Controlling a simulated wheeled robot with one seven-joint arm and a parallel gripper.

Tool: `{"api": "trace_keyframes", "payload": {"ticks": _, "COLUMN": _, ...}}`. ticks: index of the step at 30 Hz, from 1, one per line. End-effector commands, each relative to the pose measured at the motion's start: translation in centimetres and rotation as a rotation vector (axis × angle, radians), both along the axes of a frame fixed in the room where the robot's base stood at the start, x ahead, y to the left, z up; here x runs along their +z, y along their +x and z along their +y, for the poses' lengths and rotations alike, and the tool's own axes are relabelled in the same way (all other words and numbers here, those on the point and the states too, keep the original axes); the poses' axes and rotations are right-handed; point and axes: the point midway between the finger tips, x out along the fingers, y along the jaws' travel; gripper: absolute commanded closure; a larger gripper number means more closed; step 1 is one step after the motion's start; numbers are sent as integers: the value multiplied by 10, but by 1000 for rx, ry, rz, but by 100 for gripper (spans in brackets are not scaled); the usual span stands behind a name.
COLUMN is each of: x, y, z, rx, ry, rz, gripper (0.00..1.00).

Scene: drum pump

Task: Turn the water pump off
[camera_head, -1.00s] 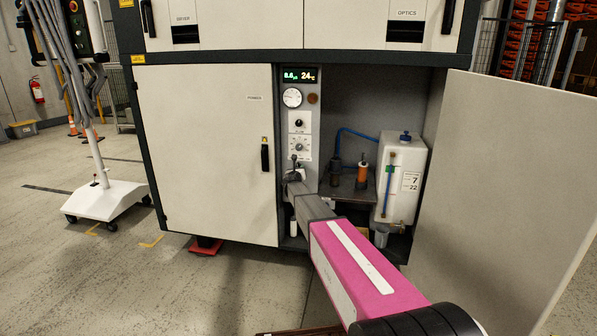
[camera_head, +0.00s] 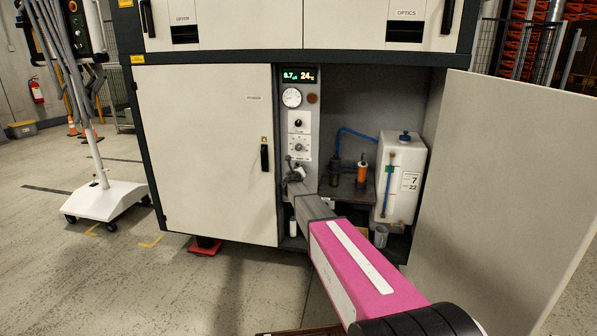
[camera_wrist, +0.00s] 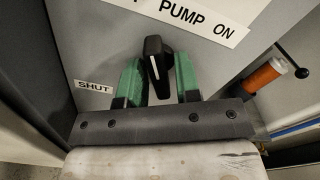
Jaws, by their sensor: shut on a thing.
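The pump's black lever handle (camera_wrist: 157,62) stands between the two green fingers of my gripper (camera_wrist: 158,80) in the wrist view. It points up, leaning slightly left. My gripper is shut on it. A "PUMP ON" label (camera_wrist: 197,17) is above the handle, and a "SHUT" label (camera_wrist: 93,87) is to its left. In the head view my gripper (camera_head: 294,172) is at the lower part of the narrow grey control panel (camera_head: 311,100). The lever's pivot is hidden.
The cabinet's right door (camera_head: 510,190) stands open; the left door (camera_head: 205,150) is closed. A white tank (camera_head: 402,190) and an orange-bodied filter (camera_head: 362,176) stand inside, right of my arm. The panel has a lit display (camera_head: 298,75), gauge and knobs.

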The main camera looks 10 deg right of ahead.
Motion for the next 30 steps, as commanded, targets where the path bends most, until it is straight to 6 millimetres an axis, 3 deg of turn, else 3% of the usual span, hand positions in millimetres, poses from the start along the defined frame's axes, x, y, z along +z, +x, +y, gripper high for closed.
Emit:
{"api": "trace_keyframes", "payload": {"ticks": 2, "x": 0, "y": -1, "z": 0, "rx": 1, "ry": -1, "rz": 1, "gripper": 93}}
{"api": "trace_keyframes", "payload": {"ticks": 3, "x": 0, "y": -1, "z": 0, "rx": 1, "ry": -1, "rz": 1, "gripper": 63}}
{"api": "trace_keyframes", "payload": {"ticks": 4, "x": 0, "y": -1, "z": 0, "rx": 1, "ry": -1, "rz": 1, "gripper": 60}}
{"api": "trace_keyframes", "payload": {"ticks": 17, "x": 0, "y": -7, "z": 2, "rx": 1, "ry": 0, "rz": 0, "gripper": 60}}
{"api": "trace_keyframes", "payload": {"ticks": 23, "x": 0, "y": -32, "z": 11, "rx": 1, "ry": 0, "rz": 0, "gripper": 60}}
{"api": "trace_keyframes", "payload": {"ticks": 30, "x": 1, "y": -76, "z": 25, "rx": 1, "ry": 0, "rz": 0, "gripper": 60}}
